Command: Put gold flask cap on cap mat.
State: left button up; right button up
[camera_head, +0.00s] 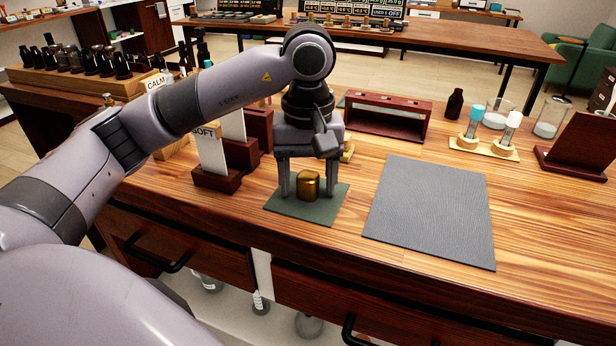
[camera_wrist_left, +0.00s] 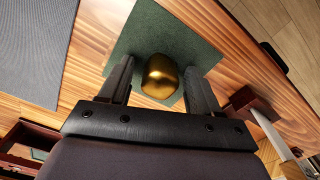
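The gold flask cap (camera_head: 308,187) rests on a small dark green mat (camera_head: 325,210) near the table's front edge. My left gripper (camera_head: 307,190) points down over the mat, with its two fingers on either side of the cap. In the left wrist view the gold cap (camera_wrist_left: 160,77) sits between the open fingers (camera_wrist_left: 160,72), with a gap on each side, so it is not gripped. The green mat (camera_wrist_left: 150,38) lies under it. My right gripper is not in view.
A larger grey mat (camera_head: 430,212) lies bare to the right. Label stands (camera_head: 217,180) are close left of the gripper. A dark red rack (camera_head: 388,118) stands behind. Droppers on a tan mat (camera_head: 485,148), glass beakers (camera_head: 549,118) and a small dark bottle (camera_head: 454,104) stand back right.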

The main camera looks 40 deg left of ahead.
aim_at(308, 175)
pick_arm(q)
jog(key=shift+r, duration=0.15)
notch_tip(308, 175, up, 12)
jog(key=p, duration=0.3)
dwell(0.4)
dwell(0.5)
